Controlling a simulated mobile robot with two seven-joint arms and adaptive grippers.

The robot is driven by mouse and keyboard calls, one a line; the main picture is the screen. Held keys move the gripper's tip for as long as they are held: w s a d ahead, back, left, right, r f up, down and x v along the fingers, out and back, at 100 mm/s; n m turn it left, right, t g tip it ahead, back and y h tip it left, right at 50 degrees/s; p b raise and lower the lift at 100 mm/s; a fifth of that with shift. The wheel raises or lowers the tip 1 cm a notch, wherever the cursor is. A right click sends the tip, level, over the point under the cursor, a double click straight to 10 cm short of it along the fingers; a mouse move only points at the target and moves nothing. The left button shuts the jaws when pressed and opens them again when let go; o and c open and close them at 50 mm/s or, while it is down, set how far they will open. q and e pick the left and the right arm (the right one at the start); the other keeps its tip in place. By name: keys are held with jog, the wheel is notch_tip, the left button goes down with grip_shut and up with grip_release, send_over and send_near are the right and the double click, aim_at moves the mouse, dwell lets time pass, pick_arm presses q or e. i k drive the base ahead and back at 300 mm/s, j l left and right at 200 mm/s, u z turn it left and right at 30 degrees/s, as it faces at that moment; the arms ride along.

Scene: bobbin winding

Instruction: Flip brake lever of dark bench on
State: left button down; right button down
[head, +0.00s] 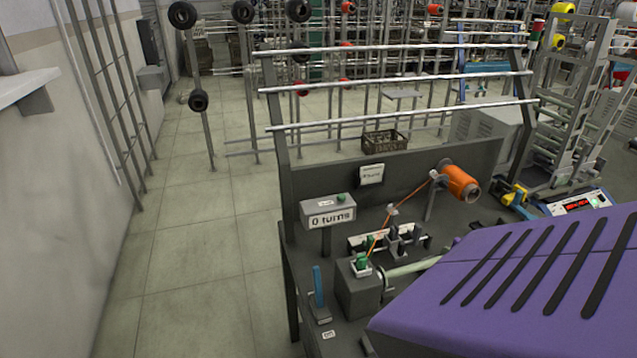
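The dark bench (315,353) stands in the lower middle of the head view. A blue upright lever (318,285) stands near its left front edge, with a small white label (328,334) on the bench top beside it. The label is too small to read, so I cannot confirm that this is the brake lever. The lever is upright or nearly so. Neither of my grippers is in view, and nothing touches the lever.
A "0 turns" counter box (329,213) stands behind the lever. An orange spool (460,183) feeds thread to a green-topped winder (360,266). A purple slotted surface (510,290) hides the bench's right part. The floor (200,290) left of the bench is clear.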

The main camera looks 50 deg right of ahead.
aim_at(317, 281)
jog(key=i+j+z, duration=0.2)
jog(key=z, duration=0.15)
jog(key=i+j+z, duration=0.25)
jog(key=z, duration=0.15)
jog(key=i+j+z, duration=0.2)
jog(key=j+z, duration=0.15)
